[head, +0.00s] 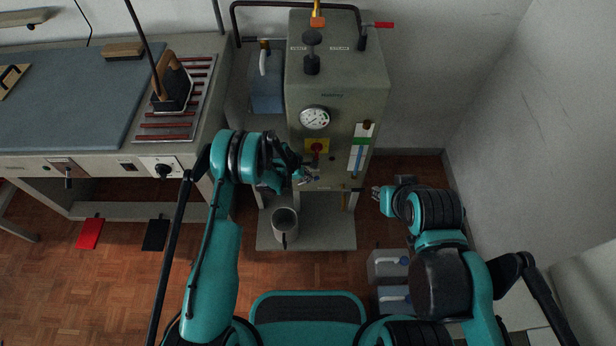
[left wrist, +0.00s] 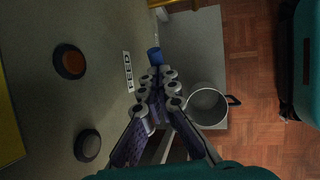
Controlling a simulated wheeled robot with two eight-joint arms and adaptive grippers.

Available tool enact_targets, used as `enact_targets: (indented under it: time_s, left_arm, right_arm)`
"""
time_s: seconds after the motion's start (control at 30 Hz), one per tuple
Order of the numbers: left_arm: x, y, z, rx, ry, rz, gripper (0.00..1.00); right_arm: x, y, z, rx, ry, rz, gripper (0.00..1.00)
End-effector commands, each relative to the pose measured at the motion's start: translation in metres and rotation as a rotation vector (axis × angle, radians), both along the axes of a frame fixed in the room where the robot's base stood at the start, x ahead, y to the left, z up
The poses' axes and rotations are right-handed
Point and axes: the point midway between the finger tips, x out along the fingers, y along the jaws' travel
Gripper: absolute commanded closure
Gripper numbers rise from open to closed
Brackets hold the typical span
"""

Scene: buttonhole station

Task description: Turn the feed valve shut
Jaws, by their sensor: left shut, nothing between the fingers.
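The FEED label (left wrist: 128,71) is on the grey boiler front in the left wrist view. A small blue part (left wrist: 154,55) beside it looks like the feed valve's handle; the rest of the valve is hidden behind my fingers. My left gripper (left wrist: 157,77) is shut and empty, its fingertips just short of the blue part; contact cannot be told. In the head view the left gripper (head: 309,177) is at the lower front of the boiler cabinet (head: 335,85). My right gripper (head: 378,193) is right of the cabinet, away from it; its opening is too small to judge.
A metal pot (head: 285,222) stands on the low shelf (head: 325,237) below; it also shows in the left wrist view (left wrist: 207,105). A gauge (head: 314,118), a red knob on a yellow plate (head: 317,147) and a sight glass (head: 358,150) are on the cabinet front. An ironing table (head: 75,95) stands left.

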Motion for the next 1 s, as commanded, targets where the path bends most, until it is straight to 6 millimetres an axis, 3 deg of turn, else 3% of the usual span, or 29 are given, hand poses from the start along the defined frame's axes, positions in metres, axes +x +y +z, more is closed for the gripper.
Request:
enact_targets:
  time_s: [0.33, 1.0]
  left_arm:
    - [0.000, -0.012, -0.007, 0.188, 0.000, -0.003, 1.00]
    - [0.000, -0.024, -0.019, 0.182, 0.000, -0.001, 1.00]
  right_arm:
    - [0.000, 0.000, -0.002, 0.000, 0.000, 0.000, 0.77]
    - [0.000, 0.000, -0.003, 0.000, 0.000, 0.000, 0.77]
